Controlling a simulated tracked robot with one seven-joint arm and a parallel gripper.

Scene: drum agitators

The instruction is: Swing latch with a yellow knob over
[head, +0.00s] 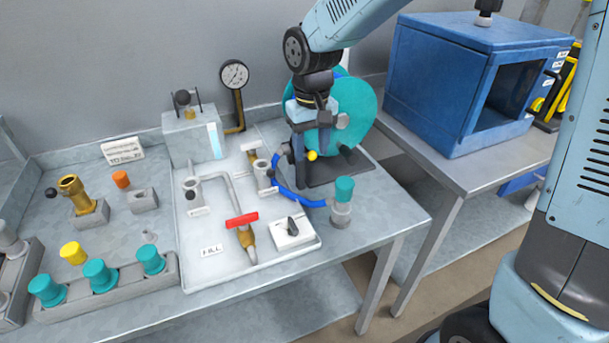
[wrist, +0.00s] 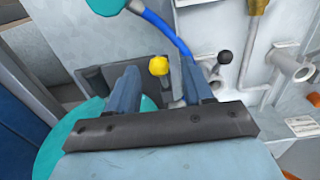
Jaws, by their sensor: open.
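The latch's yellow knob (head: 312,155) shows just below my gripper (head: 306,150) in the head view, in front of a large teal drum (head: 357,105). In the wrist view the yellow knob (wrist: 158,66) appears between the two open fingers of my gripper (wrist: 158,74), with space on both sides. The fingers do not appear to touch it; its depth relative to the fingertips is hard to tell. The latch's arm is mostly hidden by my gripper and the drum.
A blue hose (head: 300,198) curves by the drum's base, near a teal-capped fitting (head: 343,190). A black-knobbed lever (wrist: 224,58) stands close to one finger. A tray (head: 205,270) with a red-handled valve (head: 242,220) lies left; a blue cabinet (head: 440,95) stands right.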

